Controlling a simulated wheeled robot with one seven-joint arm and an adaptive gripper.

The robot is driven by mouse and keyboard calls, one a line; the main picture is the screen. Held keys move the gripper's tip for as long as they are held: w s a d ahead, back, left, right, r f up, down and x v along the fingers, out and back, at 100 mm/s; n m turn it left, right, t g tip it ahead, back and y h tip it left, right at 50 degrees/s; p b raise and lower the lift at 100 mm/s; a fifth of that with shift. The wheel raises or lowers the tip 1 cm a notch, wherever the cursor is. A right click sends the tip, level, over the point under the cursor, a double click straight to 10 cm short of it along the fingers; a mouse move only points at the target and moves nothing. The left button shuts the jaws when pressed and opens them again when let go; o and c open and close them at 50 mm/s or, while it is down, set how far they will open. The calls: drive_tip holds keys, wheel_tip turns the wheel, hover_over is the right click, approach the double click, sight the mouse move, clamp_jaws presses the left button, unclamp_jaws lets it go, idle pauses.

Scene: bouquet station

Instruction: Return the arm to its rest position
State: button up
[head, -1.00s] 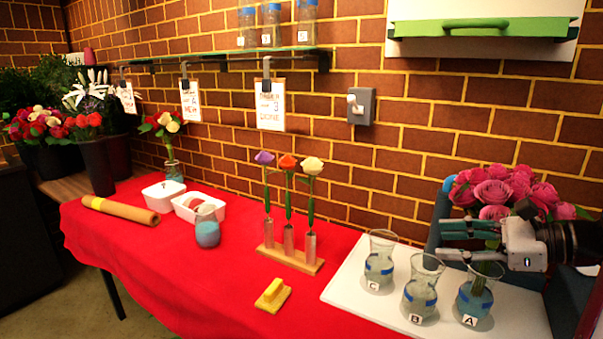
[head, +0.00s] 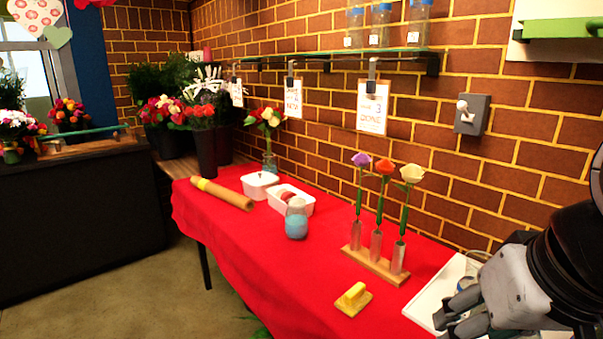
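My arm comes in at the right edge in the head view, and my gripper (head: 455,308) is at the lower right. It is a grey and black hand with its fingers pointing left, above the white tray (head: 428,304) at the table's right end. The fingers overlap in this view, so I cannot tell whether they are open or shut. I see no flower or vase clearly held in them. A bit of clear glass shows behind the hand, mostly hidden by it.
A brick wall with a shelf (head: 340,57) stands behind. Floor at left is clear.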

drive_tip(key=s+r+n+p, duration=0.1)
drive_tip(key=s+r+p, duration=0.6)
drive_tip(key=p, duration=0.2)
drive_tip(key=shift+s+r+g, duration=0.2)
drive_tip(key=shift+s+g, duration=0.2)
drive_tip(key=shift+w, duration=0.1)
idle(1.2)
